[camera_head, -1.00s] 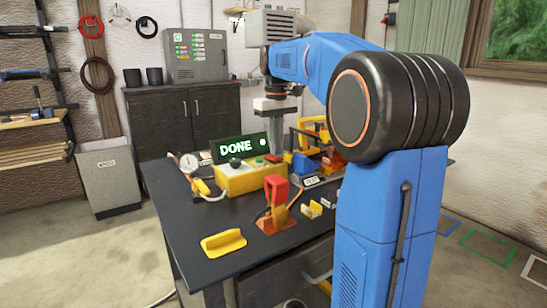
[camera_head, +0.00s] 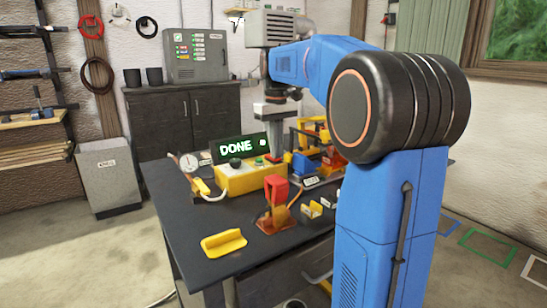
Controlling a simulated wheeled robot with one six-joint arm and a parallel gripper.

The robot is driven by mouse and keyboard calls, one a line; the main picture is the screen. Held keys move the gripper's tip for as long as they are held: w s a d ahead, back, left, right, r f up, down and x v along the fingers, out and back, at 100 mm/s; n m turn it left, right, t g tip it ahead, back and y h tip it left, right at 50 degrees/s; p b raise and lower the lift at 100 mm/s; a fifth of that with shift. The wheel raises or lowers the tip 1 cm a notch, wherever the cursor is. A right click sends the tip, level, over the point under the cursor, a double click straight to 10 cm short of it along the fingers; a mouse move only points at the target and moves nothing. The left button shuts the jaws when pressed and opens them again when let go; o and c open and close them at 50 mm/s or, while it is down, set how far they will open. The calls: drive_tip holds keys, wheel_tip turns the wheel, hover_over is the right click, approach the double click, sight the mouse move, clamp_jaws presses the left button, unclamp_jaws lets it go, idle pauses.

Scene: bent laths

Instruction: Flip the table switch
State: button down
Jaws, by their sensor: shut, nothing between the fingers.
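A yellow control box (camera_head: 236,180) sits on the dark table (camera_head: 185,222), with a black knob (camera_head: 235,162) and a small green button (camera_head: 259,160) on top. A sign (camera_head: 240,148) behind it is lit green and reads "DONE". A red upright lever-like part (camera_head: 276,189) stands on an orange base in front of the box; I cannot tell which part is the table switch. My gripper (camera_head: 274,150) points down at the box's right end, behind or above it, shut and empty. Whether it touches anything is unclear.
A dial gauge (camera_head: 189,162) and cable lie left of the box. A yellow bracket (camera_head: 223,243) lies at the table's near left. Blue and yellow parts (camera_head: 303,164) crowd the right side. My arm hides the table's right end.

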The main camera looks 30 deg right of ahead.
idle(0.3)
wheel_tip(320, 180, up, 7)
drive_tip(key=shift+f, duration=0.15)
idle(0.8)
drive_tip(key=shift+s, duration=0.1)
idle(0.4)
